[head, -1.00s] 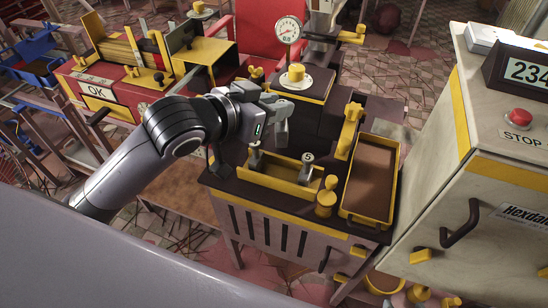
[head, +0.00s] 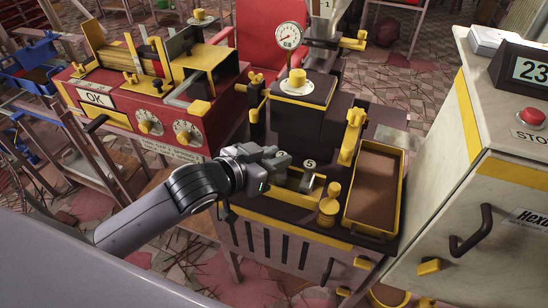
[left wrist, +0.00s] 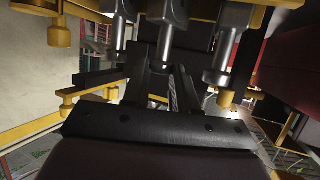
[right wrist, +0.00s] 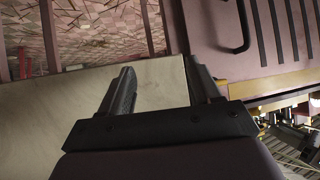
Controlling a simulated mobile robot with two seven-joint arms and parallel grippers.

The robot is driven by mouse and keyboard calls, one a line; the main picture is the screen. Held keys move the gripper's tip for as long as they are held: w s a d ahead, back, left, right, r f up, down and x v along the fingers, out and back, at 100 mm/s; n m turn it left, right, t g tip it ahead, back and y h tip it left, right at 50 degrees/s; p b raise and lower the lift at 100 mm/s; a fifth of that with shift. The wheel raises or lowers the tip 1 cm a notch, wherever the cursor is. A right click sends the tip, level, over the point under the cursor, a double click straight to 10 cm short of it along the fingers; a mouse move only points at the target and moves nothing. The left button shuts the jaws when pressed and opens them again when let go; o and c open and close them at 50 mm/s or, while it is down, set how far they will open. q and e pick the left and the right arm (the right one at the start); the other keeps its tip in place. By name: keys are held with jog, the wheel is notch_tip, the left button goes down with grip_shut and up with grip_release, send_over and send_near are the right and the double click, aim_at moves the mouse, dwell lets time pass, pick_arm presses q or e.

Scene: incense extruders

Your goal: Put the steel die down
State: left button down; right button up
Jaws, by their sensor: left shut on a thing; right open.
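My left gripper (head: 279,157) is shut on the steel die, low over the left part of a yellow-edged rack in the head view. Its fingers mostly hide the die there. In the left wrist view a steel die (left wrist: 166,28) shows between the fingertips, with another steel post on each side. A second steel die (head: 310,164), its round top marked 5, stands in the rack to the right of the gripper. I cannot tell whether the held die touches the rack. My right gripper (right wrist: 163,82) is open and empty in the right wrist view, over a pale surface.
A yellow-rimmed brown tray (head: 398,190) lies right of the rack, with a brass knobbed piece (head: 329,205) between them. A gauge (head: 290,36) and black press stand behind. A red machine (head: 150,100) is at left, a cream cabinet (head: 490,170) at right.

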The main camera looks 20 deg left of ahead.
pick_arm(q)
jog(key=c, duration=0.9)
grip_release()
jog(key=shift+f, duration=0.1)
jog(key=p+v, duration=0.1)
jog(key=v, duration=1.1)
jog(key=s+f+y, duration=0.1)
jog(key=s+f, duration=0.1)
jog(key=f, duration=0.5)
jog(key=s+f+n+g+y, duration=0.1)
jog(key=s+f, duration=0.1)
jog(key=f, duration=0.6)
jog(key=s+f+n+g+y, duration=0.1)
jog(key=s+f, duration=0.2)
jog(key=f, duration=0.5)
jog(key=shift+s+a, duration=0.1)
jog(key=shift+a, duration=0.15)
